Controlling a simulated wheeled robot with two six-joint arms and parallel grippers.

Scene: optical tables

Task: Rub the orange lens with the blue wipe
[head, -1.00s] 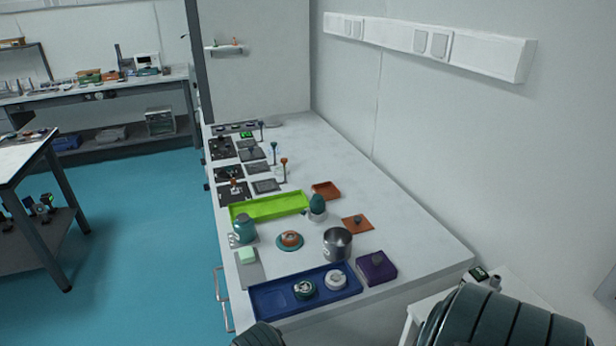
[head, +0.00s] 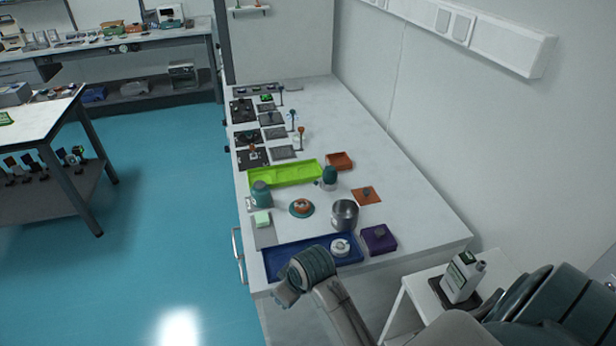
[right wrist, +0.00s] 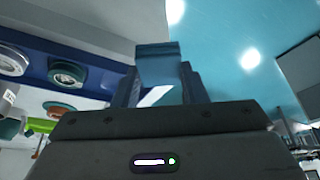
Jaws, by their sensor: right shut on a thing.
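The orange lens (head: 301,206) appears as a small orange piece on a round teal base, on the white table behind the blue tray. In the right wrist view, the teal base with orange on it (right wrist: 60,109) shows small beyond the tray. My right gripper (right wrist: 160,82) is shut on the blue wipe (right wrist: 158,64), a folded blue piece standing out between the fingers. It is apart from the lens. In the head view my right arm reaches over the tray's front edge; its fingers and the wipe are hidden. My left gripper is not in view.
The blue tray (head: 277,257) holds a white round mount (head: 340,247) and a teal one (right wrist: 66,73). The table's right back is clear.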

